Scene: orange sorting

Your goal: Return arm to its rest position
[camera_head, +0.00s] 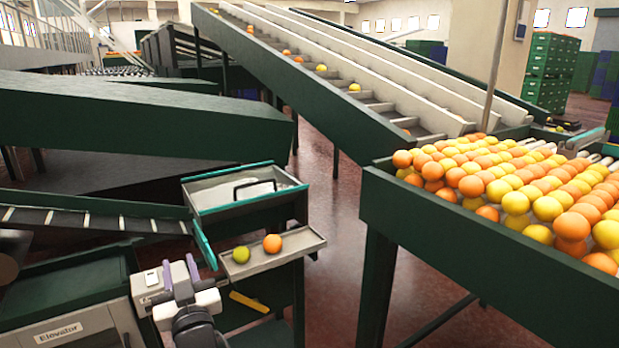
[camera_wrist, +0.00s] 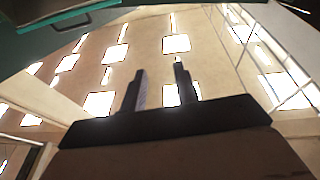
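My gripper (camera_head: 179,262) is at the lower left of the head view, pointing up, just left of a small tray. In the wrist view my gripper (camera_wrist: 159,68) shows two dark fingers standing apart with nothing between them. The small tray (camera_head: 294,252) holds a yellow-green fruit (camera_head: 241,254) and an orange (camera_head: 272,243), side by side and apart from my fingers.
An open bin (camera_head: 232,188) with a black handle stands behind the small tray. A cabinet labelled Elevator (camera_head: 70,335) is at lower left. A green-sided sorting table (camera_head: 470,250) full of oranges and yellow fruit is at right. Red floor between is clear.

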